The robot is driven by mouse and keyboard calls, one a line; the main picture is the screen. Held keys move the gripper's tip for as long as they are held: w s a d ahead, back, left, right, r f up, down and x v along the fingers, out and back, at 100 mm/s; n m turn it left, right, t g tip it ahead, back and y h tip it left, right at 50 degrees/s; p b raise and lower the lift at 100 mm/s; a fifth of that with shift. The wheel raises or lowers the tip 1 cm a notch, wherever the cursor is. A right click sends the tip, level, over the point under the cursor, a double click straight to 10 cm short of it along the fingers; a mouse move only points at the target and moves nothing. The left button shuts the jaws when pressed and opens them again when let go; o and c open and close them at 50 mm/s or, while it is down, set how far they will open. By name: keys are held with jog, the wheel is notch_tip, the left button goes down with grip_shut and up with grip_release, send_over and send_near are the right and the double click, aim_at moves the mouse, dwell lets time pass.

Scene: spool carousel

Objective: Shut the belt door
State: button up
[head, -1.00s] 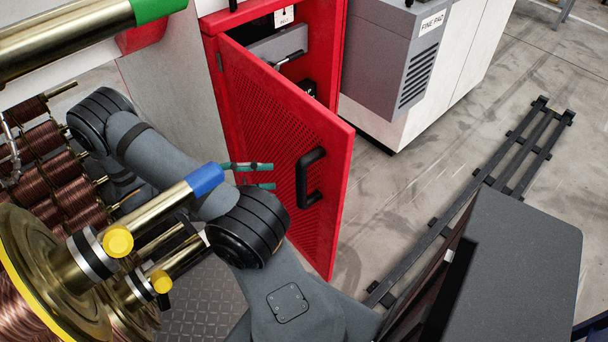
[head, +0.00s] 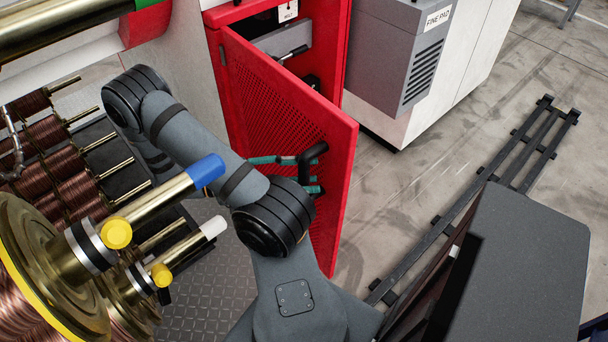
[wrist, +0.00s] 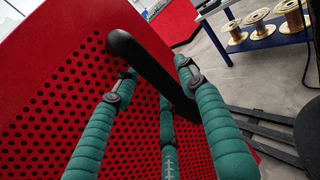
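The belt door is a red perforated panel (head: 262,98) standing open from the red cabinet (head: 213,75), which has a "BELT" label. It fills much of the wrist view (wrist: 60,70). A black bar handle (head: 313,153) is near its free edge; in the wrist view the handle (wrist: 138,55) slants between my fingers. My gripper (head: 300,172) has green padded fingers and is at the handle. In the wrist view my gripper (wrist: 152,85) is open, with fingers spread on both sides of the handle. Firm contact cannot be told.
A grey "FINE PAD" unit (head: 400,55) stands right of the cabinet. A black floor rail (head: 480,190) crosses the open floor. Copper spools (head: 50,260) and brass bars (head: 150,205) are at the left, near my arm. A blue table (wrist: 265,38) with spools shows in the wrist view.

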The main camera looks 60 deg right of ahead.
grip_shut()
dwell(0.6)
